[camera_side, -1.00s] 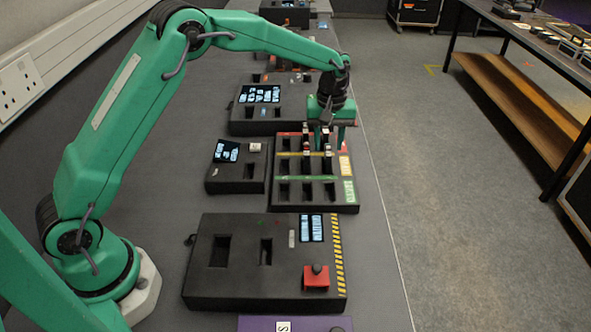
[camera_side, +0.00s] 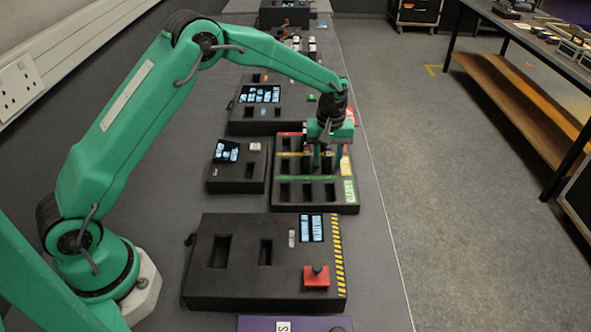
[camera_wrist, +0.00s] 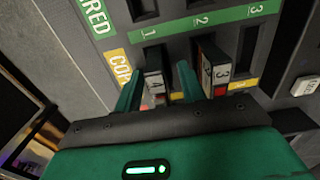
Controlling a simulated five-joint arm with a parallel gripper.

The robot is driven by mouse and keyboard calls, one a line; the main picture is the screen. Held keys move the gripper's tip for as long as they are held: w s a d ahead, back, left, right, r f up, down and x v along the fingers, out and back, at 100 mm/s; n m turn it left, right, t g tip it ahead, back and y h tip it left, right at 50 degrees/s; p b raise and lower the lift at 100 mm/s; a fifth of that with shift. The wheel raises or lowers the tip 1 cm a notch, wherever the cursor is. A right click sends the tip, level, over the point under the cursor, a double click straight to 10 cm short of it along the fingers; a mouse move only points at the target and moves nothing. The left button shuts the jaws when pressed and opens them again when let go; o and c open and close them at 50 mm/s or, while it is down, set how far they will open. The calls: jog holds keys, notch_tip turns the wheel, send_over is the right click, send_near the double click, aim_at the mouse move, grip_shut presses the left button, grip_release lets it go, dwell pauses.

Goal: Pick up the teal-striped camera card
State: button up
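In the wrist view, my gripper (camera_wrist: 159,70) is open, with its two green fingers on either side of a white-topped card marked 4 (camera_wrist: 155,83). A second card marked 3 (camera_wrist: 214,75) stands in the slot to the right, just past the right finger. No teal stripe can be made out on either card. The cards stand in a black slotted rack (camera_side: 315,206) with red, yellow and green label strips. In the side view, my gripper (camera_side: 328,158) is down at the rack's middle row and hides most of the cards there.
The front row of the rack has empty slots. A small black box with a screen (camera_side: 235,178) stands left of the rack. A larger black console (camera_side: 225,285) with a red block (camera_side: 316,277) lies in front. Another screened box (camera_side: 245,124) stands behind.

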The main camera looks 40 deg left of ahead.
jog(key=shift+c, duration=0.2)
grip_shut()
jog(key=shift+r, duration=0.15)
jog(key=shift+r, duration=0.4)
notch_tip(320, 180, up, 3)
jog(key=shift+r, duration=0.2)
jog(key=s+d+r, duration=0.6)
jog(key=s+d, duration=0.1)
jog(key=d, duration=0.2)
jog(key=shift+d+r, duration=0.15)
jog(key=shift+r, duration=0.15)
jog(key=shift+s, duration=0.15)
